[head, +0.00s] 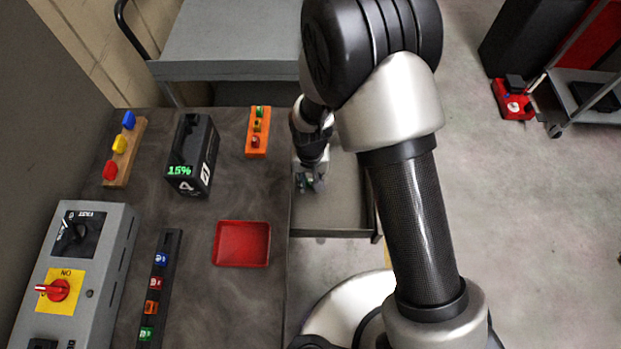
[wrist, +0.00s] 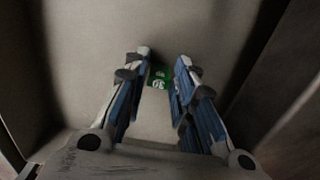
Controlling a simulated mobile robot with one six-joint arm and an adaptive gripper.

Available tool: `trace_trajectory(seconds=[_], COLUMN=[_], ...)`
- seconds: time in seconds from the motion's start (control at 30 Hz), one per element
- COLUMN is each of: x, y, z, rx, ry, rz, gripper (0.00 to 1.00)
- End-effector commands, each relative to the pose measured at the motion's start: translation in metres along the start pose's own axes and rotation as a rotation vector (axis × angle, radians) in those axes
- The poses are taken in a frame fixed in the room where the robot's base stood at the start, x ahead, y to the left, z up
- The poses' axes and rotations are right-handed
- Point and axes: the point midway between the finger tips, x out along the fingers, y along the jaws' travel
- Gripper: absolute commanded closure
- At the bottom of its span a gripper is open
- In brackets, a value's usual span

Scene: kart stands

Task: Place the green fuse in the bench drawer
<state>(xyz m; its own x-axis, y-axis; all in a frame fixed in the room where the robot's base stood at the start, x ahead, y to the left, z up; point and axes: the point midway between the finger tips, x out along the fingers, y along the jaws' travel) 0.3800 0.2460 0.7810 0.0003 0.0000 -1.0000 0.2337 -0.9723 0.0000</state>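The green fuse (wrist: 159,80) shows in the wrist view between my two fingertips, its marked face towards the camera. It nearly fills the gap between the fingers. I cannot tell whether they touch it, or whether it rests on the drawer floor. My gripper (head: 312,186) reaches down inside the open bench drawer (head: 340,233), near its left side, beside the bench edge. In the wrist view my fingers (wrist: 164,66) stand slightly apart. The drawer floor (wrist: 205,28) around them looks bare. My arm hides part of the drawer in the head view.
On the bench stand a black fuse rack (head: 155,285), a red tray (head: 242,264), a black battery pack (head: 193,150), an orange block (head: 257,143), a wooden block (head: 124,155) and a grey switch box (head: 92,255). A grey cart (head: 230,40) stands behind. Floor at right is open.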

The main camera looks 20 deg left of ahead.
Motion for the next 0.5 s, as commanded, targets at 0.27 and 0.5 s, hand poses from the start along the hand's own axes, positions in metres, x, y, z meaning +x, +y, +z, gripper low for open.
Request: trace_trajectory(seconds=[0.27, 0.5], x=[-0.0004, -0.0025], y=[0.0, 0.0], z=[-0.0001, -0.0001], rx=[0.0, 0.0], ry=[0.0, 0.0], rz=[0.0, 0.0], gripper=[0.61, 0.61])
